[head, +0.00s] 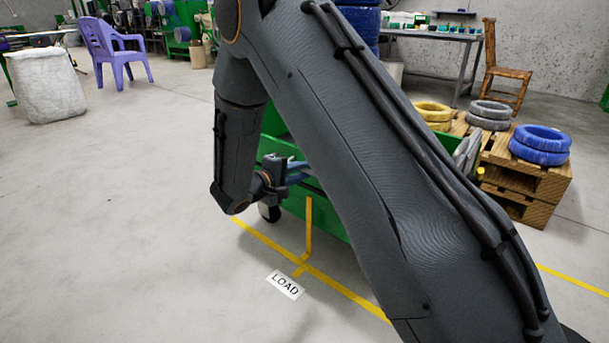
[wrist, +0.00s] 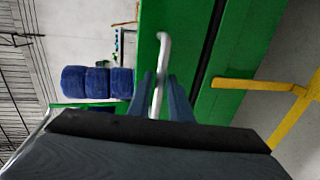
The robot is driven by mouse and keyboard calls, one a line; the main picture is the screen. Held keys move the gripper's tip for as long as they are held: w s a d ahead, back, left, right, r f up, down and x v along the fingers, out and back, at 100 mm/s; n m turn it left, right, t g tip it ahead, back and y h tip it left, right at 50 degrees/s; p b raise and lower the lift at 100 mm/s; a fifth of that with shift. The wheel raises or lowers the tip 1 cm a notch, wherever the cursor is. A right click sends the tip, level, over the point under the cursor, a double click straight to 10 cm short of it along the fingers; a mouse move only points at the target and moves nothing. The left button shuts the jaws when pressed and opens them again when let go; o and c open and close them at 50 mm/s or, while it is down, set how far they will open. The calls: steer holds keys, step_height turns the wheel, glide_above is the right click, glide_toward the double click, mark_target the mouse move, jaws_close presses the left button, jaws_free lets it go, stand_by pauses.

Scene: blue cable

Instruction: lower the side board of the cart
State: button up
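The green cart shows in the head view, largely behind my arm, with part of its side (head: 325,215) visible below the gripper. In the wrist view, the green side board (wrist: 215,35) fills the upper middle, with a dark gap along it. A pale bent metal handle (wrist: 163,52) stands at the board. My gripper (wrist: 160,78) has one finger on each side of this handle; it also shows small at the cart side in the head view (head: 297,168). The fingers stand apart, seemingly without pressing on the handle. The handle's lower end is hidden by the gripper body.
A yellow bar (head: 309,225) stands close in front of the cart side, above yellow floor lines and a LOAD label (head: 285,285).

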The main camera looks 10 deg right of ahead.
steer(key=shift+w+d+f, duration=0.1)
steer(key=shift+w+d, duration=0.25)
steer(key=shift+d, duration=0.1)
jaws_close()
steer(key=shift+d+f, duration=0.1)
